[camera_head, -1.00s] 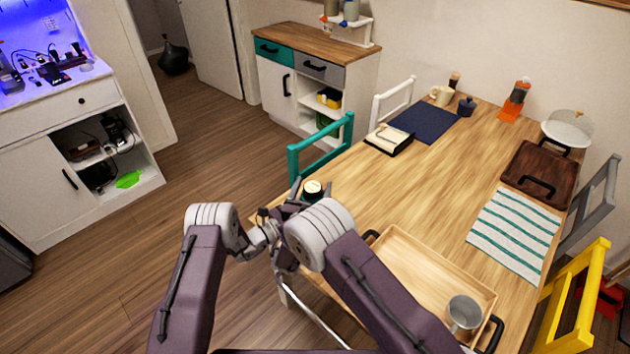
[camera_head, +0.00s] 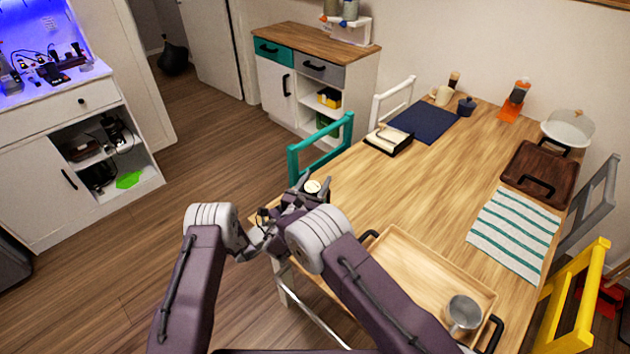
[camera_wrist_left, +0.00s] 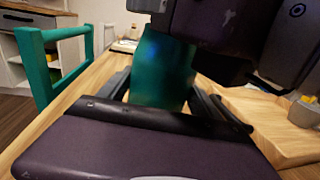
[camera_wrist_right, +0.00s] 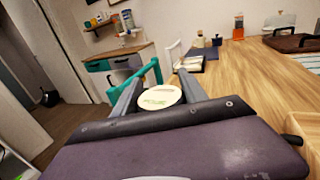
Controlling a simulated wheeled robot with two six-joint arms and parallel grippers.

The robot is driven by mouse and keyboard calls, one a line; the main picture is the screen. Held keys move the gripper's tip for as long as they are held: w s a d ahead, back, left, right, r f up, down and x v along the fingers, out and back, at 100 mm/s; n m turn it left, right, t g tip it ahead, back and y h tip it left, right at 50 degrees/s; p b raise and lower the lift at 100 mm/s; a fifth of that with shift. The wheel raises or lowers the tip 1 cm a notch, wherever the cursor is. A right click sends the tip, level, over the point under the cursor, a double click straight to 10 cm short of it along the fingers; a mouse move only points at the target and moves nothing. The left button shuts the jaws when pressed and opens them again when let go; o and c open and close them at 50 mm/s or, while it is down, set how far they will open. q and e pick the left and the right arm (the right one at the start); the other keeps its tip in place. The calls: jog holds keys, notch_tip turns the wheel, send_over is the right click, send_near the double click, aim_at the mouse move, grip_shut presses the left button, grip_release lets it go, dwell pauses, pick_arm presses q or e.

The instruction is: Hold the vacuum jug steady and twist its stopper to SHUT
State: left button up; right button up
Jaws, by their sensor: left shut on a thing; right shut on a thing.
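The vacuum jug (camera_wrist_left: 163,72) is a dark teal body at the table's near left corner. In the left wrist view my left gripper (camera_wrist_left: 165,95) is shut around its body. Its pale round stopper (camera_wrist_right: 160,97) shows in the right wrist view between the fingers of my right gripper (camera_wrist_right: 160,88), which is shut on it from above. In the head view the stopper's cream top (camera_head: 312,186) shows past my right gripper (camera_head: 305,190). The jug's body is mostly hidden there behind my arms. The marking on the stopper is too small to read.
A wooden tray (camera_head: 415,262) with a grey mug (camera_head: 463,314) lies right of the jug. A teal chair (camera_head: 320,143) stands close behind. The table's middle is clear.

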jog(key=shift+d+m+g+h, duration=0.15)
jog(key=shift+m+g+h, duration=0.45)
jog(key=shift+h, duration=0.4)
jog(key=shift+s, duration=0.1)
jog(key=o, duration=1.4)
jog(key=shift+c, duration=0.2)
jog(key=v, duration=1.2)
jog(key=shift+f, duration=0.1)
